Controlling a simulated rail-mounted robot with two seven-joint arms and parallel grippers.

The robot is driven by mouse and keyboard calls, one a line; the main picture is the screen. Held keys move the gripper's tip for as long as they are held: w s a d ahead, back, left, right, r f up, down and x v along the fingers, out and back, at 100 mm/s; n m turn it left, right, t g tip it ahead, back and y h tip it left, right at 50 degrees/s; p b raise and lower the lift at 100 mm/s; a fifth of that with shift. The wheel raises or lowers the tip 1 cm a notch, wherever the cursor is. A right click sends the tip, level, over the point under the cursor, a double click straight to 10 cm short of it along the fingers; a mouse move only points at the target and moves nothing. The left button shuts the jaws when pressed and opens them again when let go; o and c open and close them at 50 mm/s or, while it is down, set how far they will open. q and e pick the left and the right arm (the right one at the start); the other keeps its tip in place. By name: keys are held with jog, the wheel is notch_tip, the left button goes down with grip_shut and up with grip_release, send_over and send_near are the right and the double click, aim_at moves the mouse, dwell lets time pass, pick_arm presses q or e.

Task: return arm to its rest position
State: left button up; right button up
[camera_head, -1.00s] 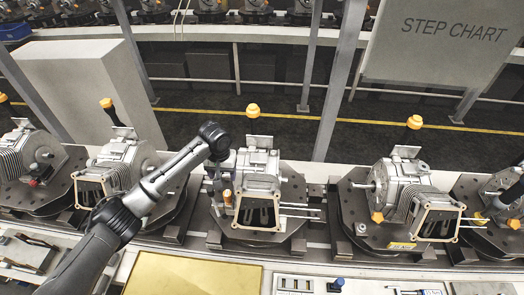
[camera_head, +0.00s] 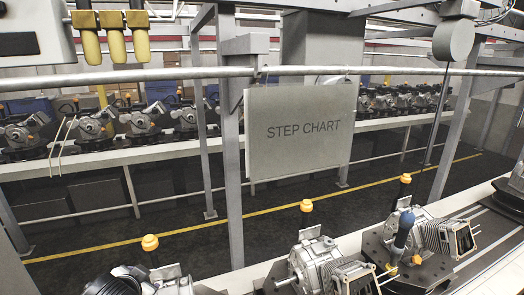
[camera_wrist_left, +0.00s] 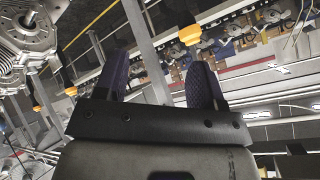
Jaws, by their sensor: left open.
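My left gripper (camera_wrist_left: 158,85) shows in the left wrist view with its two dark fingers spread apart. Nothing is between them. In the head view only a dark rounded piece of my left arm shows at the bottom left corner, and the gripper itself is out of that picture. My right arm and gripper are in neither view.
Grey engine units on fixtures (camera_head: 318,265) stand along the near conveyor, with another unit (camera_head: 415,235) further right. A blue-handled tool (camera_head: 403,229) is by that unit. The STEP CHART board (camera_head: 300,130) hangs from a rail. A grey engine housing (camera_wrist_left: 25,35) is left in the wrist view.

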pick_arm(q)
jog(key=s+d+f+t+h+p, duration=0.15)
jog(key=s+d, duration=0.35)
jog(key=s, duration=0.6)
jog(key=s+f+n+g+p, duration=0.1)
jog(key=s+f+g, duration=0.1)
jog(key=s+f, duration=0.3)
jog(key=s+d+f+n+g+p, duration=0.1)
jog(key=s+f, duration=0.5)
jog(key=s, duration=0.7)
jog(key=s+d+f+n+g+p, duration=0.1)
jog(key=s+f+g+p, duration=0.2)
jog(key=s+f, duration=0.3)
jog(key=s+g, duration=0.1)
jog(key=s, duration=0.2)
jog(key=shift+s+f+h, duration=0.25)
jog(key=shift+h, duration=0.1)
jog(key=shift+g, duration=0.25)
